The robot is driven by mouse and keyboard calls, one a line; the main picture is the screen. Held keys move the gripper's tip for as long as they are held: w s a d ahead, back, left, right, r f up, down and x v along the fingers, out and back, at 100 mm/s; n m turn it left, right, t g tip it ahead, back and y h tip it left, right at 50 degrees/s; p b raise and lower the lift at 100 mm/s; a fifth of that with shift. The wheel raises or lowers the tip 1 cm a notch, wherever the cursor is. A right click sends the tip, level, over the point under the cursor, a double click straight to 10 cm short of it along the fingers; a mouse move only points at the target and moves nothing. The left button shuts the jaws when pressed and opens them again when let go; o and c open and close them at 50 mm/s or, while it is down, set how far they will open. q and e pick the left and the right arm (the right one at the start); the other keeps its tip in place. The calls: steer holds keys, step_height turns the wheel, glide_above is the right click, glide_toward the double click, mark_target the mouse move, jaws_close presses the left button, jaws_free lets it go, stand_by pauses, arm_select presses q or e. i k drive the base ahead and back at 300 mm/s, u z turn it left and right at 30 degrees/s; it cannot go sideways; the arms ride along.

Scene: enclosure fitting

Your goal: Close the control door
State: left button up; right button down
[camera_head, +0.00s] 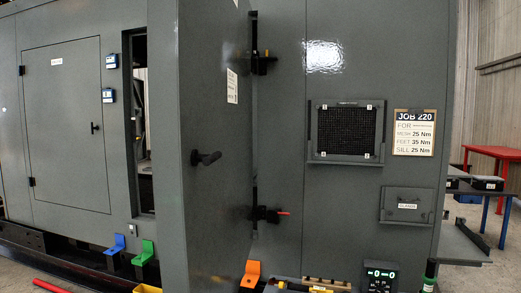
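The grey control door (215,105) stands open in the middle of the view, swung out toward me. Part of the enclosure opening (142,120) shows left of the door; the door hides the rest. Neither of my grippers is in view.
A shut grey door (65,125) is at left. Right of the open door are a vent (346,130) and a job sheet (414,132). Blue (117,244), green (145,252) and orange (251,273) brackets stand low in front. A red table (491,154) is far right.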

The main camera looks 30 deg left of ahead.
mark_target(201, 64)
steer(key=i, duration=0.95)
steer(key=u, duration=2.9)
steer(key=i, duration=0.25)
steer(key=z, duration=1.3)
